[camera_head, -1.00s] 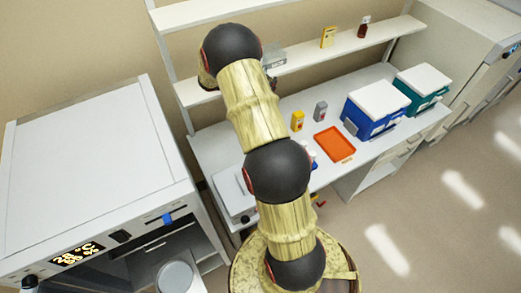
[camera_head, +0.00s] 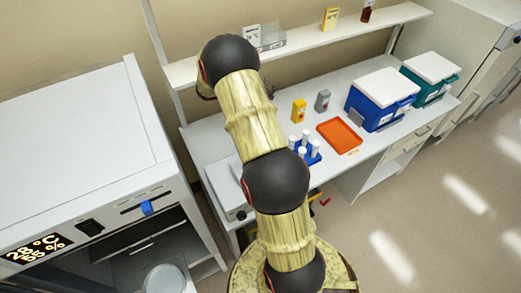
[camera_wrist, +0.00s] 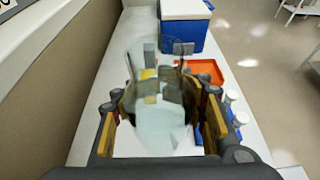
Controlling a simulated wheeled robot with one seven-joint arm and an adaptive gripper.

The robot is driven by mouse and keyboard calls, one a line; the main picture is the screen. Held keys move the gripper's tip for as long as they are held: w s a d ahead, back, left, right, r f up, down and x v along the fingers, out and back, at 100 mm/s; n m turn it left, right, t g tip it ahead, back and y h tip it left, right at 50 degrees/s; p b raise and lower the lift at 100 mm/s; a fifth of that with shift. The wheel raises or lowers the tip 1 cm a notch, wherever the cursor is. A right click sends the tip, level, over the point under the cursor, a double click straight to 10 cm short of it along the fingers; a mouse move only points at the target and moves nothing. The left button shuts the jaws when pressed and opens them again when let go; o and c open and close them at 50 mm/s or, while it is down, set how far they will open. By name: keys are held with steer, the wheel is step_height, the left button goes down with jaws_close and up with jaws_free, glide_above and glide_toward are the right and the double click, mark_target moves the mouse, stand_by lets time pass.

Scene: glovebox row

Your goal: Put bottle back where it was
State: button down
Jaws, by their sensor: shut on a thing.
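In the wrist view my gripper (camera_wrist: 160,118) is shut on a clear, see-through bottle (camera_wrist: 165,135), with a finger on each side of it. The bottle is above the white bench, and I cannot tell whether it touches the surface. In the head view my gripper and this bottle are hidden behind my arm. A yellow bottle (camera_head: 299,110) and a grey bottle (camera_head: 322,100) stand on the bench behind an orange tray (camera_head: 340,136). A brown bottle (camera_head: 367,12) stands on the shelf, its top near the picture edge.
A blue rack (camera_head: 313,156) with several white-capped tubes stands left of the tray. A blue cooler box (camera_head: 376,110) and a teal one (camera_head: 428,90) stand at the bench's right. A shelf (camera_head: 345,32) runs above, holding a yellow box (camera_head: 330,18). An oven-like cabinet (camera_head: 70,150) fills the left.

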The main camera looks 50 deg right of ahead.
step_height(320, 180, down, 24)
steer(key=b, duration=0.9)
steer(key=shift+r, duration=0.25)
steer(key=shift+f, duration=0.1)
steer(key=c, duration=1)
jaws_free()
steer(key=shift+w+a, duration=0.1)
steer(key=v, duration=1.2)
steer(key=shift+p, duration=0.4)
